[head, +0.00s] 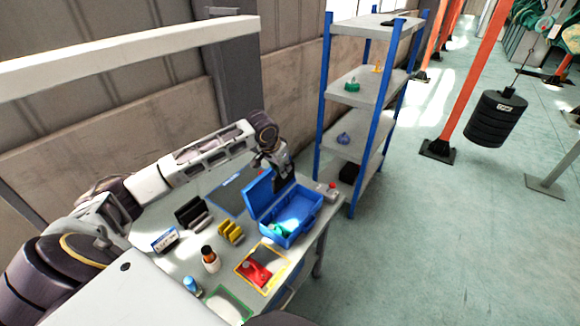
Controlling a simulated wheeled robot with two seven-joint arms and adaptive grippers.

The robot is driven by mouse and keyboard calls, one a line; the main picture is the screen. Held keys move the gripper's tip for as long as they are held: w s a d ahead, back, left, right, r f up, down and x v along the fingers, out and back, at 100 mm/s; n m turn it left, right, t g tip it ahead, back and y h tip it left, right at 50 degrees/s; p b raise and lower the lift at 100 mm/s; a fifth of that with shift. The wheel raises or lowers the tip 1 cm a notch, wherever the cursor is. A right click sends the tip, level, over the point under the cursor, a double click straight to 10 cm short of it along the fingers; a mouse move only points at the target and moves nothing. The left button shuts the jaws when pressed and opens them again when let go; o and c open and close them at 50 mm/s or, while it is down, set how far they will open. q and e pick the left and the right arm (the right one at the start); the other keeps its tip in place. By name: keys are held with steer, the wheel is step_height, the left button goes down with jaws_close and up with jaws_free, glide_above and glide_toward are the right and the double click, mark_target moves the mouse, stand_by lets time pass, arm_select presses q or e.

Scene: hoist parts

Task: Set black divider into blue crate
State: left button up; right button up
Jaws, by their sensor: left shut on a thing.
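The blue crate (292,226) stands on the table's right side, its lid (258,195) raised on the left. A small green thing (279,230) lies inside it. My left gripper (281,178) is above the crate's back end, near the top of the lid. It is shut on a dark piece that looks like the black divider (285,184). The dark fingers and the piece are hard to tell apart, and I cannot tell whether the piece touches the crate. My right gripper is out of the picture.
A black slotted thing (190,212), a yellow one (231,232), a brown bottle (210,259) and a yellow-edged tray (240,268) with red things stand on the table (180,262). A blue-post shelf (348,148) is behind the crate. Open floor lies right.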

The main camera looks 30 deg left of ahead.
mark_target(278, 182)
arm_select(q)
steer(key=s+f+m, duration=0.1)
steer(key=s+a+f+m+h, duration=0.1)
steer(key=f, duration=0.1)
steer(key=shift+m, duration=0.4)
steer(key=shift+s+d+f+m+h, duration=0.2)
steer(key=shift+s+f+m+h, duration=0.15)
steer(key=shift+m, duration=0.35)
steer(key=m, duration=0.1)
steer(key=s+d+f+m+g+h, duration=0.1)
steer(key=shift+d+m, duration=0.1)
steer(key=shift+m, duration=0.2)
steer(key=shift+s+d+r+m+g+h, duration=0.15)
steer(key=shift+d+m+g, duration=0.45)
steer(key=shift+m, duration=1.2)
steer(key=shift+s+d+r+m+g+h, duration=0.1)
steer(key=shift+s+d+m+g+h, duration=0.3)
steer(key=shift+m, duration=1.4)
steer(key=shift+w+d+r+m+g+h, duration=0.1)
steer(key=shift+d+m+g, duration=0.65)
steer(key=shift+m, duration=1.05)
steer(key=shift+a, duration=0.2)
steer(key=shift+f, duration=0.15)
steer(key=shift+s+f+b, duration=0.1)
steer(key=shift+f+b, duration=1.8)
steer(key=shift+b, duration=0.3)
